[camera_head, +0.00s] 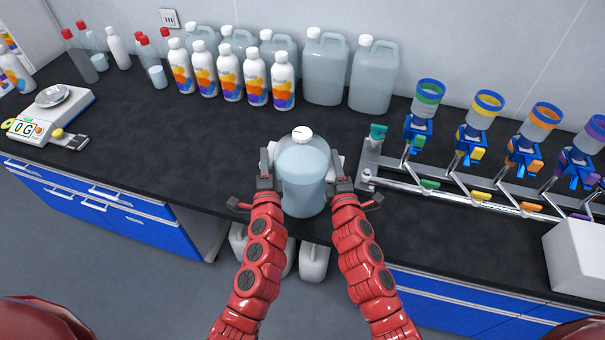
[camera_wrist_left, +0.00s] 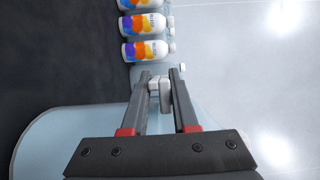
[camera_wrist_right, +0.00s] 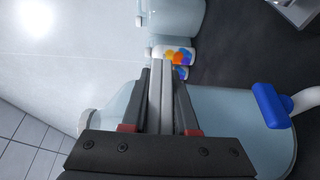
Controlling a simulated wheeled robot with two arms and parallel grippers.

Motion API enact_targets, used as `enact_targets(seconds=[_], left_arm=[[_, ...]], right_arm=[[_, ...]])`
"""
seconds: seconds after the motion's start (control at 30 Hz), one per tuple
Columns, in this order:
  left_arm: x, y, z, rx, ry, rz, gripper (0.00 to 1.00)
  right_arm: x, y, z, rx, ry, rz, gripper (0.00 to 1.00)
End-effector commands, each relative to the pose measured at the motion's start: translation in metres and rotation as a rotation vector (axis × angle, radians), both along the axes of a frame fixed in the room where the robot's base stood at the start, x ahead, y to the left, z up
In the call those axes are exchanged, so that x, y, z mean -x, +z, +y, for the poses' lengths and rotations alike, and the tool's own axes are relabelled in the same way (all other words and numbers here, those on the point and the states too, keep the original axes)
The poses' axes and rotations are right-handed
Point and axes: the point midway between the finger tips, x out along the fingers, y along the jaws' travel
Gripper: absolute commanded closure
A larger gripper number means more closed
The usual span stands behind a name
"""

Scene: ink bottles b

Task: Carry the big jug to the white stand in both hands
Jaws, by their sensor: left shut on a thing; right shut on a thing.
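The big jug (camera_head: 304,180), pale blue and translucent with a white cap, is upright between my two grippers near the front edge of the counter. My left gripper (camera_head: 268,168) is shut on the jug's left side; in the left wrist view its fingers close on a white handle piece (camera_wrist_left: 160,90). My right gripper (camera_head: 340,170) is shut on the jug's right side; in the right wrist view its fingers close on a similar pale handle (camera_wrist_right: 160,100). Whether the jug's base touches the counter is hard to tell. The white stand (camera_head: 578,256) is a white block at the right front.
The black counter (camera_head: 150,140) is clear left of the jug. Several white bottles with colourful labels (camera_head: 230,75) and big jugs (camera_head: 373,75) line the back. A rack with coloured funnels (camera_head: 470,130) stands between the jug and the stand. A scale (camera_head: 50,115) sits far left.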

Motion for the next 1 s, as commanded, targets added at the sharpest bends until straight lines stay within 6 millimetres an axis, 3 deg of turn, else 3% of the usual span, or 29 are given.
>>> enact_targets(seconds=[0.57,1.0], left_arm=[[0.0,0.006,0.0,-0.002,0.0,0.0,1.0],[0.0,0.045,0.0,-0.003,0.0,-0.005,1.0]], right_arm=[[0.0,0.008,0.001,0.001,0.001,-0.004,1.0],[-0.001,0.047,0.001,0.001,0.002,-0.008,1.0]])
